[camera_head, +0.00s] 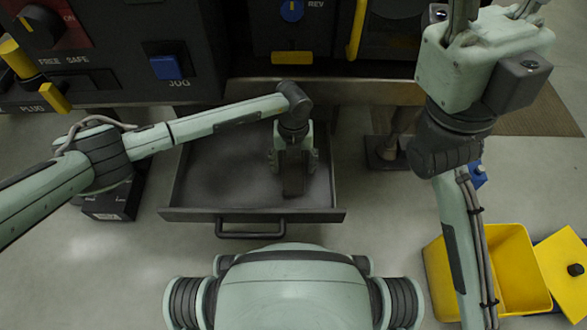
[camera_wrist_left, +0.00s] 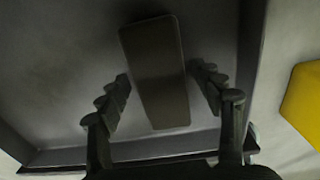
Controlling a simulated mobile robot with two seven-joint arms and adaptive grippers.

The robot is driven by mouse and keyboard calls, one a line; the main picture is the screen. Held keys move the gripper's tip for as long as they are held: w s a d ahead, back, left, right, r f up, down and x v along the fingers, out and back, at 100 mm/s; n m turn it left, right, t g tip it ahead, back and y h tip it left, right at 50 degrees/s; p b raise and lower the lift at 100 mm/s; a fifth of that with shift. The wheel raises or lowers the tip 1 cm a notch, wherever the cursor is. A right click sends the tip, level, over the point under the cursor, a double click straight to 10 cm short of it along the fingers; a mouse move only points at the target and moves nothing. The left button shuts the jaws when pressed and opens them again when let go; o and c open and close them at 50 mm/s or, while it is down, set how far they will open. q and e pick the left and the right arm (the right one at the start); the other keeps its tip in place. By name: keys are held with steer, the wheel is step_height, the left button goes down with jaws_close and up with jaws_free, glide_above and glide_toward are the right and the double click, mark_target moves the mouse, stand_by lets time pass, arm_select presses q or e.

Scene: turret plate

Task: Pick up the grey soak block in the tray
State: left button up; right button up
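The grey soak block (camera_head: 293,184) lies in the open tray (camera_head: 215,180), partly hidden by my left gripper (camera_head: 293,160), which reaches down over it. In the left wrist view, the block (camera_wrist_left: 153,45) is a long dark-grey slab with rounded corners, slightly tilted in the picture. The two fingers of the left gripper (camera_wrist_left: 161,74) stand spread on either side of it, with a visible gap on each side. My right gripper (camera_head: 492,10) is at the top right, cut off by the picture edge and away from the tray.
The tray has low walls and a front handle (camera_head: 250,234). A control panel with a blue jog button (camera_head: 166,67) stands behind it. A yellow bin (camera_head: 515,270) with a yellow lid (camera_head: 562,262) is at the lower right. The tray floor around the block looks bare.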

arm_select(q)
steer(key=c, duration=1.1)
steer(key=shift+r, duration=0.2)
